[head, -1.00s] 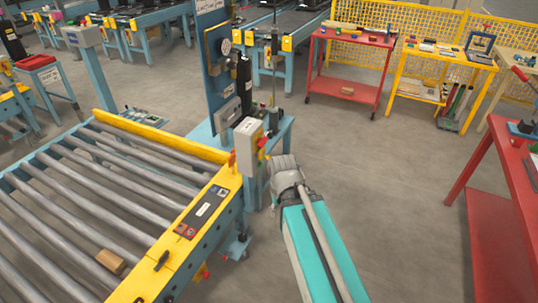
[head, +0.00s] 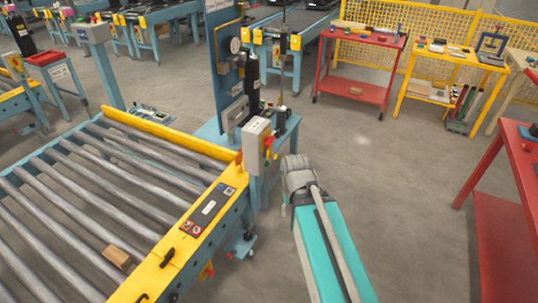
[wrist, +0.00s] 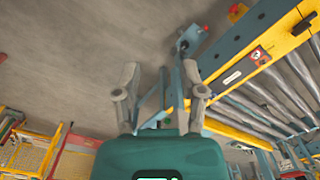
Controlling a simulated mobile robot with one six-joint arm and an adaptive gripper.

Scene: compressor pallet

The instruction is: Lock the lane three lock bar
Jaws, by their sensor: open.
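A roller conveyor lane (head: 100,165) with a yellow side rail (head: 190,240) fills the left of the head view. A black handle (head: 167,257) sits on that rail, beyond a dark labelled panel (head: 208,207) nearer the post. I cannot tell which part is the lane three lock bar, as no lane number is readable. In the wrist view, the yellow rail (wrist: 245,50) and rollers show at the upper right. My gripper (wrist: 163,95) is open and empty in the wrist view, its fingers apart over floor and a blue frame.
A blue stand (head: 228,75) with a grey switch box (head: 254,140) is close left of my arm. A red cart (head: 350,92) and yellow table (head: 440,90) stand behind; a red bench (head: 505,205) is right. Floor between is clear.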

